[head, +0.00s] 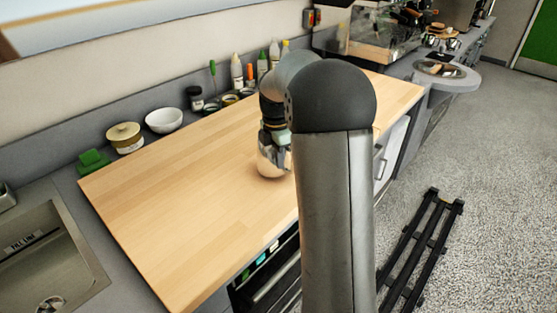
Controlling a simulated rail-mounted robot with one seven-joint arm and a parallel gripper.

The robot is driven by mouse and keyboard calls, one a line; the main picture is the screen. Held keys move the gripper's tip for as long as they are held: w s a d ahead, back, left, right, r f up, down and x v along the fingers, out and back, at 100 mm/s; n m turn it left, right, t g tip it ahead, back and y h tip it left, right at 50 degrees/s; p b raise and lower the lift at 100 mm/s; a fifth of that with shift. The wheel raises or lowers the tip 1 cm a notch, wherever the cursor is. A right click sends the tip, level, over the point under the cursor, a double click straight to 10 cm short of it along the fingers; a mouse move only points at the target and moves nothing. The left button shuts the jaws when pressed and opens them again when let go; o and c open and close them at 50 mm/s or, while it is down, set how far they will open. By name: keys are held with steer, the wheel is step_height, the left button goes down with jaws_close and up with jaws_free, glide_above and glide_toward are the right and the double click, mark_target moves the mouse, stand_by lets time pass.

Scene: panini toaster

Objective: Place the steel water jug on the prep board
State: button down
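The steel water jug (270,163) is a shiny rounded vessel over the middle of the wooden prep board (185,200). Its right side is hidden behind my arm. It looks roughly upright, with its base at or very close to the board; I cannot tell whether it touches. My gripper (273,143) points down at the top of the jug. Its fingertips are too small and too covered to make out, so I cannot tell whether they are shut on the jug.
Along the back edge stand a white bowl (164,120), a lidded pot (126,137), a green object (93,162), a dark jar (195,97) and several bottles (237,71). A sink (40,255) is at left. The board's left half is clear.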

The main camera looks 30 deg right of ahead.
steer(key=shift+f, duration=0.5)
steer(key=shift+f, duration=0.15)
steer(key=c, duration=1.6)
jaws_free()
steer(key=shift+c, duration=0.2)
